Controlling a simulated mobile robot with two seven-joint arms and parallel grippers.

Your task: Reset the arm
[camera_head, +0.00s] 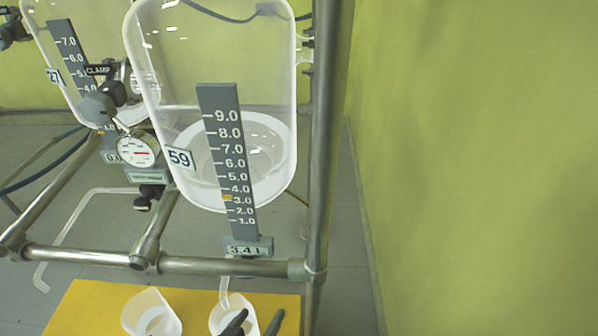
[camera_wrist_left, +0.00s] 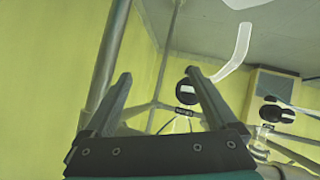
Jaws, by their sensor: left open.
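My left gripper (camera_head: 261,313) shows at the bottom edge of the head view, with only its dark fingertips in the picture. It is open, with its fingers apart and empty, beside the right-hand white cup (camera_head: 219,317). The left fingertip overlaps that cup in the picture; I cannot tell whether they touch. The left wrist view also shows the two open fingers (camera_wrist_left: 157,76) with nothing held between them. My right gripper is in neither view.
A glass reactor labelled 59 (camera_head: 278,85) hangs above, with a grey scale (camera_head: 222,165) reading 3.4 L. A metal frame post (camera_head: 324,130) and rail (camera_head: 210,266) stand close. Another white cup (camera_head: 152,310) is on the yellow surface (camera_head: 88,305). Right of the post is open.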

